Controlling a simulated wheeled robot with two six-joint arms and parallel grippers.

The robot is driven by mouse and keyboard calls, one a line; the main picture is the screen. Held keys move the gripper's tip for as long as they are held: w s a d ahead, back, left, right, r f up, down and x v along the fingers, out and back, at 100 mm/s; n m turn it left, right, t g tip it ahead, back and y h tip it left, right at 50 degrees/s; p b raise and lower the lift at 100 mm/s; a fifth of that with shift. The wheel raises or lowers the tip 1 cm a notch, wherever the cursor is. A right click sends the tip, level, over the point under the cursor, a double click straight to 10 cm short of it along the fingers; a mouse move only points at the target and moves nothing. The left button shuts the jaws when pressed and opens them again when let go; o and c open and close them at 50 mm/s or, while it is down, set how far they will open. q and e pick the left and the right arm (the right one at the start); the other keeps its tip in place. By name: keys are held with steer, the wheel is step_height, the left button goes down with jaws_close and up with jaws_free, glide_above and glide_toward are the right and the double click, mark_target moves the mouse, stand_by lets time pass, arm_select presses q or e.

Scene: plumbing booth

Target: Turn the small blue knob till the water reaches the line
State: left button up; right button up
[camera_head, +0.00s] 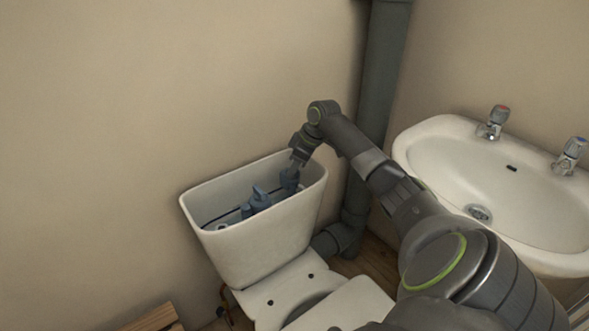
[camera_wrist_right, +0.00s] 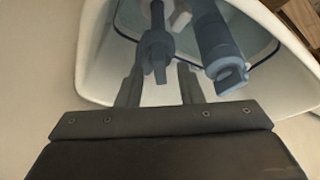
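The open white cistern (camera_head: 245,245) holds a blue-grey valve (camera_head: 289,178) at its right end and a larger blue-grey valve (camera_head: 258,200) near the middle. In the right wrist view, a small finned blue knob (camera_wrist_right: 157,52) lies ahead of and between the fingers; the larger valve (camera_wrist_right: 215,48) is to its right. My right gripper (camera_head: 297,158) is above the right end of the cistern. In the wrist view its fingers (camera_wrist_right: 159,88) are apart, with no clear contact on the knob. A dark line (camera_wrist_right: 265,60) runs along the inner wall; the water level is hard to tell.
A white basin (camera_head: 440,165) with two taps stands at the right. A grey pipe (camera_head: 385,70) rises behind my right arm. The toilet seat (camera_head: 350,305) is below the cistern. Beige wall is behind; the space above the cistern's left part is clear.

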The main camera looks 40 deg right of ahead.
arm_select(q)
steer(key=shift+r, duration=0.15)
arm_select(e)
steer(key=shift+w+f, duration=0.15)
steer(key=shift+f, duration=0.2)
steer(key=shift+c, duration=0.4)
steer(key=c, duration=0.6)
steer(key=shift+r+n+y+p, duration=0.15)
steer(key=shift+n+y+p, duration=0.35)
steer(key=shift+n+p, duration=0.55)
steer(key=shift+c, duration=0.2)
steer(key=shift+w+n+g, duration=0.1)
steer(key=shift+n+g, duration=0.3)
steer(key=shift+n, duration=0.55)
steer(key=shift+n+y, duration=0.3)
steer(key=shift+n, duration=0.1)
steer(key=shift+n+g+b, duration=0.3)
steer(key=shift+n, duration=0.4)
arm_select(q)
steer(key=shift+s+a+f+b, duration=0.15)
steer(key=shift+s+f+b, duration=0.15)
steer(key=shift+f+b, duration=0.3)
arm_select(e)
steer(key=shift+d+n+g+y, duration=0.1)
steer(key=shift+n+g+y, duration=0.3)
steer(key=shift+n, duration=0.9)
